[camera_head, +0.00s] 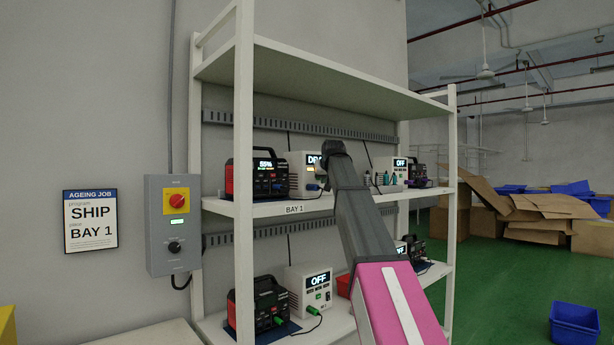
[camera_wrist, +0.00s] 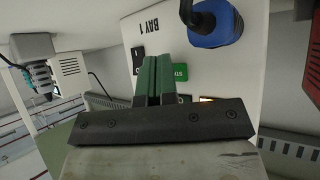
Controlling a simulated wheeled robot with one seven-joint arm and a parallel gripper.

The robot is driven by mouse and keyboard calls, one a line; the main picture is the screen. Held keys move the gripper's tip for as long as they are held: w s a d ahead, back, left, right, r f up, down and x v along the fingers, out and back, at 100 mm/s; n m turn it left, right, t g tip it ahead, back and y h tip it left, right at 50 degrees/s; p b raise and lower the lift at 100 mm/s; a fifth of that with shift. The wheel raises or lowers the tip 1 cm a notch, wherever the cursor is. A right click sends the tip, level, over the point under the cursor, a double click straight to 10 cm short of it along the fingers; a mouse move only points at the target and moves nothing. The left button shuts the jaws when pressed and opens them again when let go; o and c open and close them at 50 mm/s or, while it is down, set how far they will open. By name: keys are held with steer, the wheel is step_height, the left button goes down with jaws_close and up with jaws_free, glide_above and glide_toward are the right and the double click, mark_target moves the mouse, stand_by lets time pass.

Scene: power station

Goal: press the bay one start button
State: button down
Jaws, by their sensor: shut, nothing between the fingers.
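The white bay one unit (camera_head: 302,178) stands on the middle shelf above the BAY 1 label, its lit display partly covered by my arm. Its front panel (camera_wrist: 225,75), marked BAY 1, fills the middle of the wrist view, turned over. The green start button (camera_wrist: 181,73) shows just right of my fingers, its lettering partly hidden. My gripper (camera_wrist: 156,62) is shut and empty, with its green-looking fingers in front of the panel. I cannot tell whether the fingertips touch the panel. A dark switch (camera_wrist: 138,58) sits left of the fingers.
A blue plug (camera_wrist: 215,25) with a black cable juts from the panel near the button. A red-black power unit (camera_head: 258,176) stands left of the bay one unit. The shelf rack (camera_head: 243,110) has posts and boards around my arm. A grey control box (camera_head: 173,225) hangs on the wall.

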steer(key=shift+s+d, duration=0.15)
steer(key=shift+s, duration=0.1)
steer(key=shift+s+d, duration=0.9)
steer(key=shift+s, duration=0.3)
steer(key=shift+s+d, duration=0.85)
steer(key=shift+s, duration=0.35)
